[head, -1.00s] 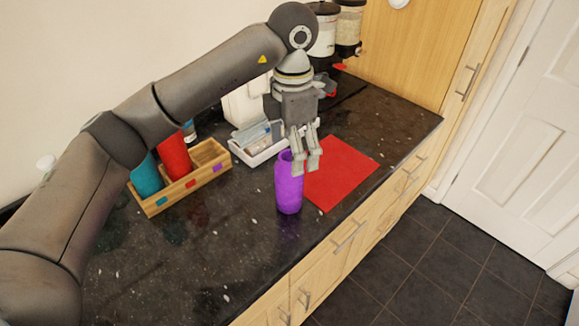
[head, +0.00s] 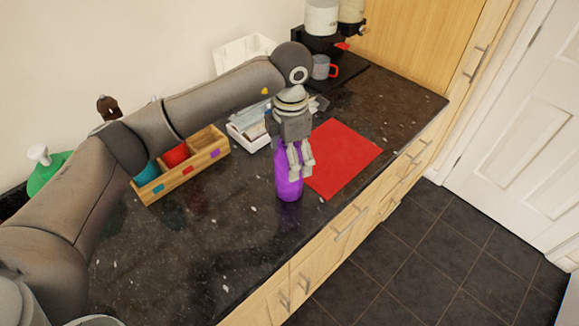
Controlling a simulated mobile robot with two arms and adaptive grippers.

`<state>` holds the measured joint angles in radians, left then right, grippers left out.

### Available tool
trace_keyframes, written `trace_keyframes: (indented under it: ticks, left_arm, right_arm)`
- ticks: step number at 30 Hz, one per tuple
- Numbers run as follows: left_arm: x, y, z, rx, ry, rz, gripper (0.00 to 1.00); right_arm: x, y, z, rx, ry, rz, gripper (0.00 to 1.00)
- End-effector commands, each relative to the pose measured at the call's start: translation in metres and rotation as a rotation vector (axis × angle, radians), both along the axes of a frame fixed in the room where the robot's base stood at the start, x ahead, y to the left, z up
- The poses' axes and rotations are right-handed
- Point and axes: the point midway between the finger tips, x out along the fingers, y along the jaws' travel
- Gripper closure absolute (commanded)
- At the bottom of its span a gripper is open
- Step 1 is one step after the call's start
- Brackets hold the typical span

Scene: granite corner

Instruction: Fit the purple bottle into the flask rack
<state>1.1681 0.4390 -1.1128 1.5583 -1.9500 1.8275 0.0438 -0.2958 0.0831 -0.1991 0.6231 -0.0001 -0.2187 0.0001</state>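The purple bottle (head: 288,187) stands upright on the dark granite counter, left of a red mat. My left gripper (head: 300,177) points down at the bottle, its two fingers overlapping the bottle's upper part. Whether the fingers press on it is not clear. The wooden flask rack (head: 194,182) stands to the left, with teal, red and purple tags on its front. A teal bottle (head: 147,173) and a red bottle (head: 175,154) stand in the compartments with matching tags, partly hidden by my arm. The purple-tagged compartment at the right end looks empty. My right gripper is not in view.
The red mat (head: 343,157) lies right of the bottle. A white tray (head: 248,142) with items sits behind it. A mug (head: 322,68) and dispensers (head: 322,20) stand at the back. The counter (head: 200,250) in front of the rack is clear.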

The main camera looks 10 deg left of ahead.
Motion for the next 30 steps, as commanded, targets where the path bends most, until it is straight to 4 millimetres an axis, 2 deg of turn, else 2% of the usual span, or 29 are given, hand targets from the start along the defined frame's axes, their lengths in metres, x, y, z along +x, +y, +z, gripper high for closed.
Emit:
trace_keyframes:
  ticks: [1,6,14,26,30]
  left_arm:
    - [0.000,0.001,-0.004,0.000,0.005,0.001,0.17]
    - [0.000,0.000,-0.021,-0.001,0.001,0.000,0.17]
    - [0.001,0.000,-0.024,-0.001,-0.001,0.000,0.19]
    - [0.000,0.000,-0.024,-0.001,-0.001,0.000,0.70]
    - [0.001,0.000,-0.023,-0.002,-0.001,0.000,0.71]
  right_arm:
    - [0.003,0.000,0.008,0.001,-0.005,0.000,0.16]
    - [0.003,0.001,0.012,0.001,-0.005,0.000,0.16]
    - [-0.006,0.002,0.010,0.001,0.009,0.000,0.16]
    - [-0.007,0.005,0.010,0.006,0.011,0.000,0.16]
    - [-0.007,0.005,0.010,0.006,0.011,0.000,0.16]
